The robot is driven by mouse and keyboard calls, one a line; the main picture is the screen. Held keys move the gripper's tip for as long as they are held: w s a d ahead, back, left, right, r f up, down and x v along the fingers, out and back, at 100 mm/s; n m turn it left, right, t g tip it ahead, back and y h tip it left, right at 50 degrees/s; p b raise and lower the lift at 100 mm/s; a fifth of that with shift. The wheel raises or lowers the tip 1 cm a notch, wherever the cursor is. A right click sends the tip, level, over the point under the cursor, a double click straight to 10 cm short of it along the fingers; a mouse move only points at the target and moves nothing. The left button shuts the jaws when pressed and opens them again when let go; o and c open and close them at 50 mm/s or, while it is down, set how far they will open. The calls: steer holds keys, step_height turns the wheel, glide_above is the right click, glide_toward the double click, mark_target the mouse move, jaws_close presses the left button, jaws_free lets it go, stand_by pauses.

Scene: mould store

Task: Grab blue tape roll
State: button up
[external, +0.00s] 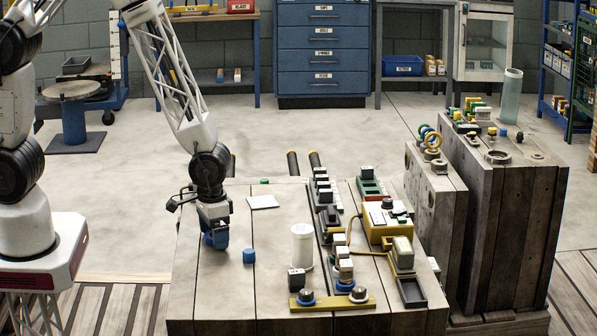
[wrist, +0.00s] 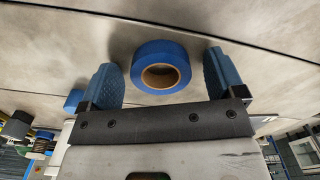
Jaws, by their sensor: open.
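The blue tape roll (wrist: 159,52) lies flat on the grey block top in the wrist view, with its brown cardboard core showing. It sits between the two blue fingers of my gripper (wrist: 160,66), with a gap on each side. My gripper is open and points down over the left part of the block top in the external view (external: 214,236). There I cannot separate the roll from the blue fingers.
A small blue piece (external: 249,256) stands just right of my gripper. A white cylinder (external: 302,246) stands further right, and a flat white card (external: 263,202) lies behind. A yellow bar with knobs (external: 332,305) lies at the front. Several blocks and trays crowd the right side.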

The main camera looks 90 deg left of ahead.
steer(key=shift+c, duration=0.2)
steer(key=c, duration=1)
steer(key=shift+r, duration=0.15)
steer(key=shift+r, duration=1.75)
steer(key=s, duration=0.5)
steer(key=s+a, duration=0.1)
steer(key=s, duration=0.4)
steer(key=s+a+r, duration=0.1)
steer(key=s, duration=0.5)
steer(key=shift+r, duration=0.1)
